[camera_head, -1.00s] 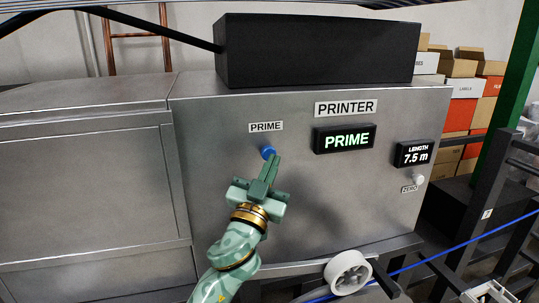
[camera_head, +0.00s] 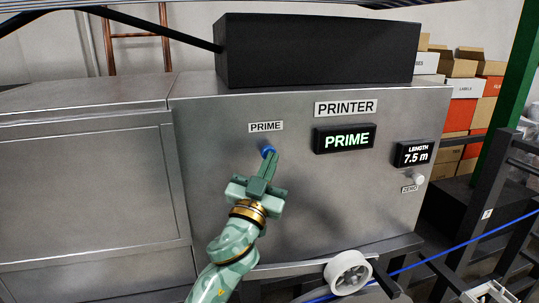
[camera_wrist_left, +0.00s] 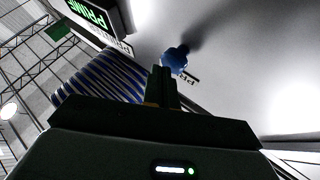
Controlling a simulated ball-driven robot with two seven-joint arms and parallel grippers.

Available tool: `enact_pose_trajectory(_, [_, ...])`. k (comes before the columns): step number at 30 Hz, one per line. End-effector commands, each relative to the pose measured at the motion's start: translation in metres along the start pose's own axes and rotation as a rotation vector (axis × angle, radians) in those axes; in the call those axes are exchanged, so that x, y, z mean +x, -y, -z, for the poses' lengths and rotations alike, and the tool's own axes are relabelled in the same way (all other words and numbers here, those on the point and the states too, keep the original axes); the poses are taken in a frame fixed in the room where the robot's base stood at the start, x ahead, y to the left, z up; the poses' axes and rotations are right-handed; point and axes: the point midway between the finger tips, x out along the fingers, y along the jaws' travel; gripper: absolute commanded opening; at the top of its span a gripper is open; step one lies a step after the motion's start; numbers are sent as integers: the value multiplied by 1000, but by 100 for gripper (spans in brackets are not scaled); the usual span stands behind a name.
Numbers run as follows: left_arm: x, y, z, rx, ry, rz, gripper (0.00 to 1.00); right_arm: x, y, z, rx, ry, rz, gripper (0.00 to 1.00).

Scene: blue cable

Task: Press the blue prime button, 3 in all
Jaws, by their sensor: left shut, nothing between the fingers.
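The blue prime button (camera_head: 267,151) sits on the metal front of the printer (camera_head: 330,205), below the PRIME label (camera_head: 266,127). My left gripper (camera_head: 272,157) is shut and empty, with its fingertips at the button's lower right edge. They look very close to it; I cannot tell whether they touch. In the left wrist view the blue button (camera_wrist_left: 176,58) shows just beyond the tips of the shut fingers (camera_wrist_left: 162,72). The lit display (camera_head: 345,139) reads PRIME. My right gripper is not in view.
A length display (camera_head: 415,153) reads 7.5 m, with a pale zero knob (camera_head: 418,179) below it. A white wheel (camera_head: 348,271) and a blue cable (camera_head: 455,247) are at the lower right. The panel around the button is clear.

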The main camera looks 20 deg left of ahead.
Motion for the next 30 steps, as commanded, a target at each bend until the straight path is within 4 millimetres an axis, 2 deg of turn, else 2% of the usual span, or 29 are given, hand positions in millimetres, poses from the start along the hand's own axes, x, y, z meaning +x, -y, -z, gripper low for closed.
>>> enact_pose_trajectory(30, [9, 7, -6, 1, 0, 1, 0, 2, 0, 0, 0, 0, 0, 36])
